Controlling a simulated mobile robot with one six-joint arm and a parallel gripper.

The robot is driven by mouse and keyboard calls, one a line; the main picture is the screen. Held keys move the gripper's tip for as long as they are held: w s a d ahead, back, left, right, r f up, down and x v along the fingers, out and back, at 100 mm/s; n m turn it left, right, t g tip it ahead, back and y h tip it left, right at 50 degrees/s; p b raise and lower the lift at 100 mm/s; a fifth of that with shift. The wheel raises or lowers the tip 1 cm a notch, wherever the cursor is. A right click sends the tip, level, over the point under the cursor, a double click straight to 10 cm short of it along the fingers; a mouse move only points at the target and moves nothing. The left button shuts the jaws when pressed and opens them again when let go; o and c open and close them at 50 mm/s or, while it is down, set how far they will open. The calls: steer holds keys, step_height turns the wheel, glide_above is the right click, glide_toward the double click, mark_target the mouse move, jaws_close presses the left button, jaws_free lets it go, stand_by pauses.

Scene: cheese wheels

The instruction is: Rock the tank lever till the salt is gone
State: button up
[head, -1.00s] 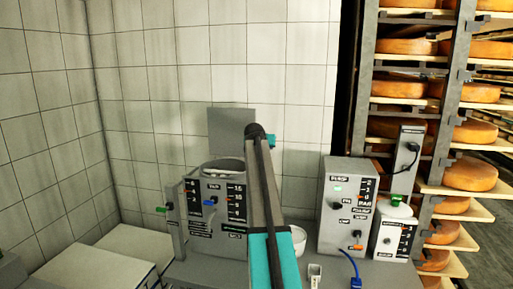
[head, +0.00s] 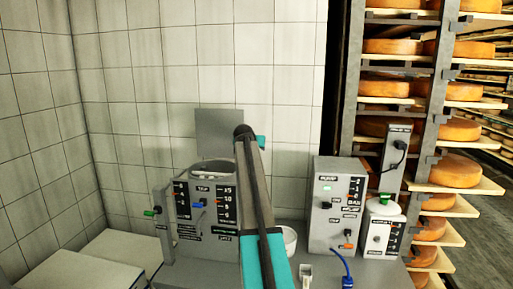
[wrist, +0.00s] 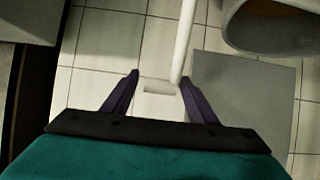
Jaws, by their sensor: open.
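The grey tank (head: 213,168) stands on the counter, its round rim showing; a round rim also shows at the upper right of the wrist view (wrist: 232,32). Its front panel (head: 222,222) carries a TAP label, scales and a blue-tipped lever (head: 197,206). A green-tipped lever (head: 150,212) sticks out from the grey post to its left. I cannot tell which is the tank lever. My gripper (wrist: 159,79) is open. A pale rod (wrist: 182,45) with a short crosspiece (wrist: 160,87) shows between its fingertips; contact is unclear. No salt is visible. My arm hides the tank's right side.
A PUMP box (head: 338,200) with an orange-tipped lever and blue cable stands right of the tank, beside a smaller unit (head: 382,235). A white bowl (head: 290,240) sits between. Shelves of cheese wheels (head: 455,170) stand at the right, a tiled wall (head: 150,90) behind.

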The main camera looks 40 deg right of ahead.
steer(key=b+v, duration=0.2)
steer(key=v, duration=1.2)
stand_by(0.8)
